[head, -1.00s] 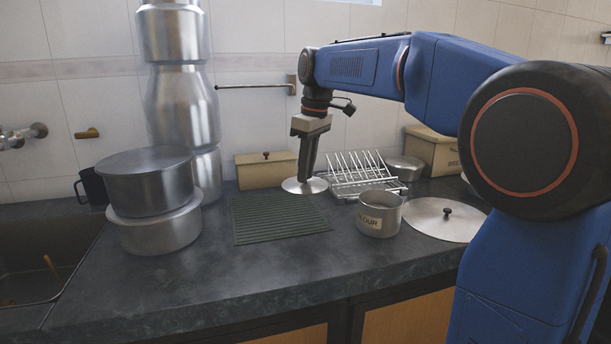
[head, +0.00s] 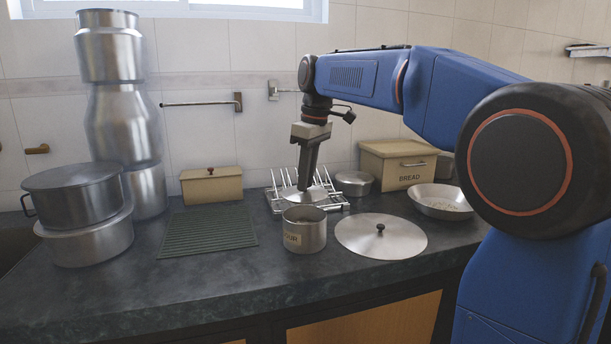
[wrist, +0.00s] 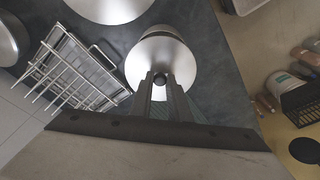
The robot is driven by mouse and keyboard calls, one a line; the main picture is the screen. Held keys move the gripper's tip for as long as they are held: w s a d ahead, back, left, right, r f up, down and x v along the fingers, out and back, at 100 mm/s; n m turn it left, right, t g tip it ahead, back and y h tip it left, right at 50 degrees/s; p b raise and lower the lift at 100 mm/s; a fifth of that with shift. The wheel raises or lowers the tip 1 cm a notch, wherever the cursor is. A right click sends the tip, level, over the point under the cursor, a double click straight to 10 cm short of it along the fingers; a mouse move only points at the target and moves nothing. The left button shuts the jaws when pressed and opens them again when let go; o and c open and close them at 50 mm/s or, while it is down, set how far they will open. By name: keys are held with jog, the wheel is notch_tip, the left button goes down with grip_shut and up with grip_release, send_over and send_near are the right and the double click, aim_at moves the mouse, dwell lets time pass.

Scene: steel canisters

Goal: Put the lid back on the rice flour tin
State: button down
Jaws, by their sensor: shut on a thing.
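The tin (head: 304,236), a small steel canister with a label on which only the end of "FLOUR" shows, stands upright on the counter with its top open. My gripper (head: 305,187) is shut on the knob of a small round steel lid (head: 292,195), which hangs above and slightly behind the tin's rim in the head view. In the wrist view the lid (wrist: 146,66) lies under my fingertips (wrist: 160,80), with the dark knob between them. The lid hides most of what is beneath it there. The lid and tin look apart in the head view.
A wire dish rack (head: 334,202) stands right behind the tin. A larger knobbed lid (head: 360,238) lies flat to its right. A bread box (head: 400,166), a shallow bowl (head: 440,204) and a small pot (head: 354,182) are near. A green ribbed mat (head: 208,231) lies left; stacked pots (head: 84,240) stand beyond.

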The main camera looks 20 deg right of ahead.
aim_at(306, 194)
jog(key=shift+f, duration=2.65)
jog(key=shift+f, duration=0.15)
dwell(0.4)
jog(key=c, duration=1.1)
grip_release()
jog(key=shift+r, duration=3.5)
grip_shut()
